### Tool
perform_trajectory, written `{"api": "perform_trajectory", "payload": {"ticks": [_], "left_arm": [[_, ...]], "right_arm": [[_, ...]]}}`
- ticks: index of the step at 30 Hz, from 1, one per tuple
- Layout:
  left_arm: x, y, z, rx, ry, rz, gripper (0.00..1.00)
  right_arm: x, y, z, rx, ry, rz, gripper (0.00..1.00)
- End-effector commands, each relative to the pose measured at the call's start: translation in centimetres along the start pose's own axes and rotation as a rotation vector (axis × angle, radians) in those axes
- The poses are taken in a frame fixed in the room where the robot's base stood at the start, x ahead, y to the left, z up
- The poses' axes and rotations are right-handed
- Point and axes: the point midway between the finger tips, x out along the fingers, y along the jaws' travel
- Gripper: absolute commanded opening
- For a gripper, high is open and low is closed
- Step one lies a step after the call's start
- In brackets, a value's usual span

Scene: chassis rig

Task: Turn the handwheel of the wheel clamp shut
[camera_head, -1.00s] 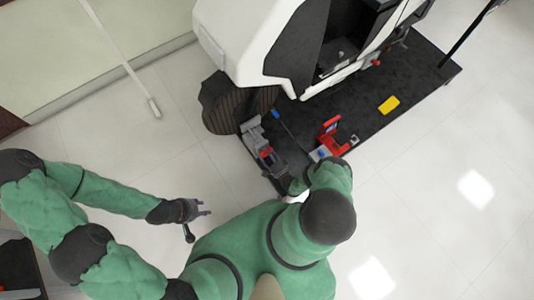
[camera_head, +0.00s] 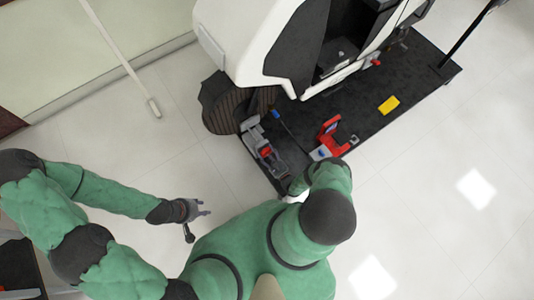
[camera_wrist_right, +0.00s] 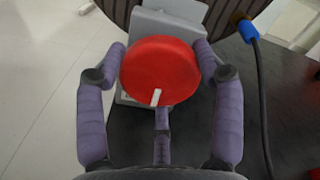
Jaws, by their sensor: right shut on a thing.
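The wheel clamp (camera_head: 251,126) is a grey block at the wheel (camera_head: 225,103) of the white vehicle; its grey body also shows in the right wrist view (camera_wrist_right: 160,25). Its handwheel is a red disc (camera_wrist_right: 160,68) with a white mark at its lower edge, seen small in the head view (camera_head: 266,151). My right gripper (camera_wrist_right: 161,62) is shut on the handwheel, with purple-grey fingers on its left and right sides and a third below. In the head view my right arm hides most of that gripper. My left gripper (camera_head: 198,210) is empty over the floor, fingers apart.
A black platform (camera_head: 425,80) lies under the vehicle (camera_head: 250,50). On it are a red clamp-like tool (camera_head: 329,135), a yellow block (camera_head: 389,105) and a dark cable with a blue end (camera_wrist_right: 247,30).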

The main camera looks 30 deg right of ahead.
Motion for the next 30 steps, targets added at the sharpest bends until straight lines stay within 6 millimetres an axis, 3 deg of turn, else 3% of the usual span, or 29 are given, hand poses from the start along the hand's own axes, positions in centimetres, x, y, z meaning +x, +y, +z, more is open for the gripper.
{"api": "perform_trajectory", "payload": {"ticks": [20, 21, 22, 23, 30], "left_arm": [[0.02, -0.01, 0.0, 0.0, 0.0, 0.0, 0.4], [0.02, -0.01, 0.0, 0.0, 0.0, 0.0, 0.4], [0.02, -0.01, 0.0, 0.0, 0.0, 0.0, 0.4], [0.02, -0.01, 0.0, 0.0, 0.0, 0.0, 0.4], [0.01, 0.0, 0.0, 0.0, 0.0, 0.0, 0.4]], "right_arm": [[0.06, -0.1, -0.2, 0.058, 0.004, 0.0, 0.35], [0.06, -0.09, -0.2, 0.058, 0.004, 0.0, 0.79], [0.06, -0.09, -0.2, 0.057, 0.004, 0.0, 0.88], [0.05, -0.09, -0.19, 0.057, 0.004, 0.0, 0.92], [0.02, -0.03, -0.09, 0.058, 0.002, 0.0, 0.92]]}}
